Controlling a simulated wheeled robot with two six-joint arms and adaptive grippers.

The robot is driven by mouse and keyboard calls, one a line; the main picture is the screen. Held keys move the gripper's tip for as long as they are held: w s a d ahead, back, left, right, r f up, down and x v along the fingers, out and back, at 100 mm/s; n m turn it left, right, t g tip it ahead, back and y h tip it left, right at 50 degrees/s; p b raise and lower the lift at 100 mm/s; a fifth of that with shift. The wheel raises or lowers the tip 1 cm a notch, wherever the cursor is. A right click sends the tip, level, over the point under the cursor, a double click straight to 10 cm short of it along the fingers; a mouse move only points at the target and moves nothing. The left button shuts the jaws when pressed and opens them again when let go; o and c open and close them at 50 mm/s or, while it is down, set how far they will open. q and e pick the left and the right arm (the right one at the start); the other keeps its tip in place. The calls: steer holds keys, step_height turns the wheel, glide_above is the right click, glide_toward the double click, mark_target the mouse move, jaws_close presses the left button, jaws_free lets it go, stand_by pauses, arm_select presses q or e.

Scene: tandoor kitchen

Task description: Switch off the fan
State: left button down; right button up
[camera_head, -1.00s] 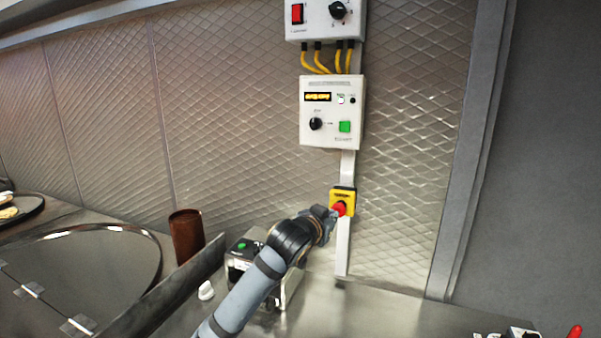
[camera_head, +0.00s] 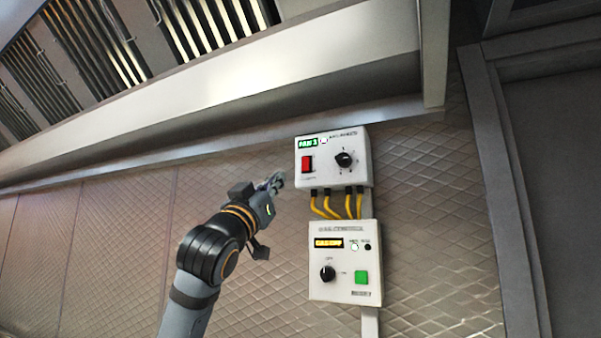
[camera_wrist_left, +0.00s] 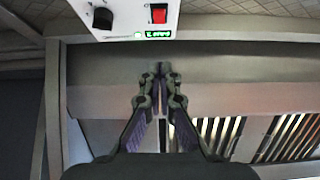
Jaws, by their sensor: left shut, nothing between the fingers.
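The upper white control box (camera_head: 357,180) is on the patterned metal wall. It has a red rocker switch (camera_head: 307,164), a black knob (camera_head: 345,159) and a lit green display (camera_head: 308,142) reading FAN and a digit I cannot read surely. My left gripper (camera_head: 276,181) is shut and empty, just left of the box in the picture and apart from the switch. In the left wrist view the box appears upside down at the top, with the red switch (camera_wrist_left: 158,14), knob (camera_wrist_left: 103,18) and display (camera_wrist_left: 158,35) beyond the shut fingertips (camera_wrist_left: 160,70). My right gripper is out of view.
A lower white box (camera_head: 340,291) with an amber display, black knob and green button hangs below, joined by yellow cables (camera_head: 336,205). A metal hood edge (camera_head: 270,82) with slatted filters (camera_head: 215,22) runs overhead. Wall right of the boxes is clear.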

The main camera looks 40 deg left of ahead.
mark_target(305, 163)
arm_select(q)
steer(key=p+x, duration=0.3)
steer(key=x, duration=0.1)
steer(key=w+f+p+x, duration=0.1)
steer(key=p+x, duration=0.2)
steer(key=x, duration=0.1)
steer(key=f+p+x, duration=0.1)
steer(key=p+x, duration=0.2)
steer(key=x, duration=0.1)
steer(key=shift+w+a+r+p, duration=0.2)
steer(key=shift+w+p, duration=0.15)
steer(key=shift+w, duration=0.1)
steer(key=shift+w+a+f, duration=0.2)
steer(key=shift+w, duration=0.15)
